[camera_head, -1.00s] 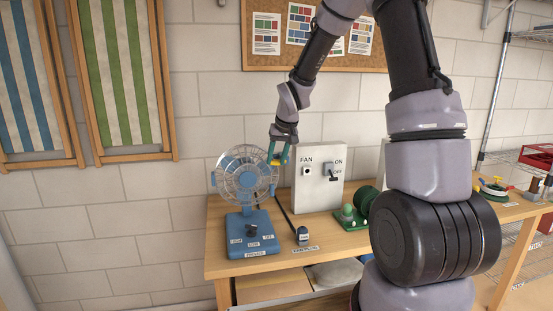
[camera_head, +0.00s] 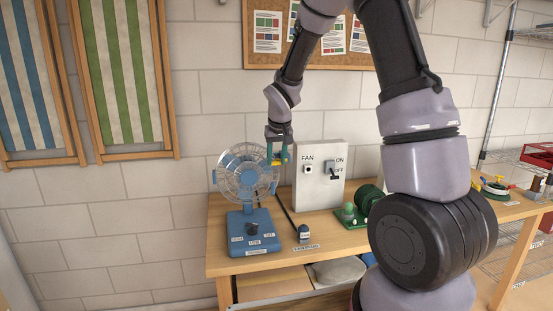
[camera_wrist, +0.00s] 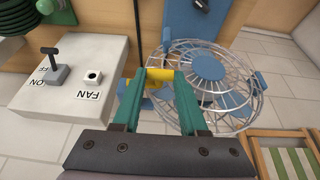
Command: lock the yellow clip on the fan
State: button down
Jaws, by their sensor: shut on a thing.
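The blue fan (camera_head: 247,232) stands on the left end of the workbench, its round wire cage (camera_head: 240,176) above a base with labelled controls. In the wrist view, the cage (camera_wrist: 212,68) is just right of my gripper's fingertips. My gripper (camera_head: 277,158) has teal fingers and is at the cage's upper right edge. It is shut on the yellow clip (camera_wrist: 160,77), which lies between the fingertips in the wrist view (camera_wrist: 162,88). The fingers hide part of the clip, and I cannot tell whether it is latched.
A white FAN switch box (camera_head: 320,177) stands close right of my gripper; its socket looks empty. A dark cable plug (camera_head: 304,232) lies on the wooden bench (camera_head: 225,262). A green reel (camera_head: 369,197) stands further right. Striped deckchairs (camera_head: 120,75) hang on the wall at left.

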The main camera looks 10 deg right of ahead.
jog(key=shift+c, duration=2.2)
grip_release()
jog(key=v, duration=1)
jog(key=shift+r, duration=0.4)
jog(key=shift+s, duration=0.15)
jog(key=s+d+r+m+t, duration=0.1)
jog(key=s+d+r, duration=0.1)
jog(key=s, duration=0.6)
jog(key=s+d+r+m+y, duration=0.1)
jog(key=s+d+r, duration=0.1)
jog(key=s+r, duration=0.3)
jog(key=s+d+r+m+t+y, duration=0.1)
jog(key=s+r, duration=0.3)
jog(key=s, duration=0.8)
jog(key=shift+s+d+m+t, duration=0.2)
jog(key=shift+d+m+t, duration=0.1)
jog(key=shift+d+m, duration=0.3)
